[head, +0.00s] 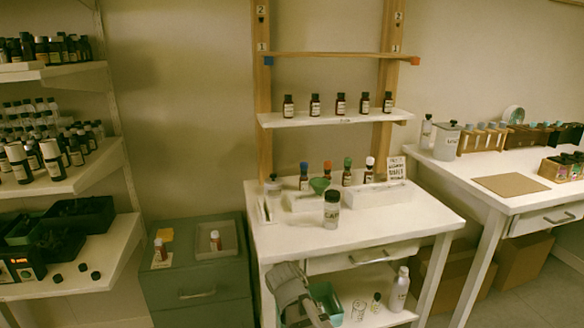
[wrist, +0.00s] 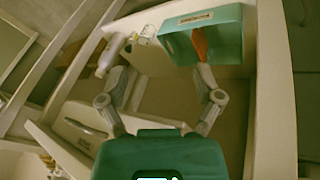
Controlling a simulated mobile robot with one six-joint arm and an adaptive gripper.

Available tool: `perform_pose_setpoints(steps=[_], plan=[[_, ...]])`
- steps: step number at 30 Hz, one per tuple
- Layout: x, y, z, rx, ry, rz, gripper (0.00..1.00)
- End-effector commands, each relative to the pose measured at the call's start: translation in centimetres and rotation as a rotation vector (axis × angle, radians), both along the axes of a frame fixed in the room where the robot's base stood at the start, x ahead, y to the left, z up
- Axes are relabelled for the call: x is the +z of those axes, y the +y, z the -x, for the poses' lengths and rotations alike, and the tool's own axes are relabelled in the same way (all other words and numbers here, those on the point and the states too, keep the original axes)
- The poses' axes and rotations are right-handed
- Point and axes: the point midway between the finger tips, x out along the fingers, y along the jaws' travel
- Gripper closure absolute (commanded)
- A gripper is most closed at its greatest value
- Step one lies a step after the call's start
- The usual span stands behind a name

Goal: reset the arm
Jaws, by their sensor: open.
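My gripper (wrist: 162,78) is open in the wrist view, its two grey fingers spread with nothing between them. Beyond the fingers are a teal bin (wrist: 225,35) with a label and something orange inside, and a white bottle (wrist: 110,55). In the head view a grey part of my arm (head: 292,288) is low in front of the white table (head: 400,222), near its lower shelf. The fingertips cannot be made out there.
The teal bin (head: 328,298), small glassware and a white bottle (head: 400,290) stand on the lower shelf. The tabletop holds a jar (head: 332,210), a green funnel (head: 319,186) and several capped bottles. A grey drawer cabinet (head: 200,275) stands left, a second table (head: 490,185) right.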

Motion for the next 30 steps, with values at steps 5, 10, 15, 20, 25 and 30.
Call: perform_pose_setpoints(steps=[5, 10, 15, 20, 25, 30], plan=[[-0.8, -4.1, 1.8, 0.020, 0.100, -0.067, 0.16], [-1.4, -7.1, 3.5, 0.055, 0.179, -0.143, 0.16], [-1.7, -9.6, 5.1, 0.093, 0.235, -0.223, 0.16], [-1.8, -11.1, 6.3, 0.124, 0.265, -0.282, 0.16], [-1.9, -12.1, 7.3, 0.153, 0.284, -0.333, 0.16], [-0.4, -12.4, 7.6, 0.169, 0.290, -0.352, 0.16]])
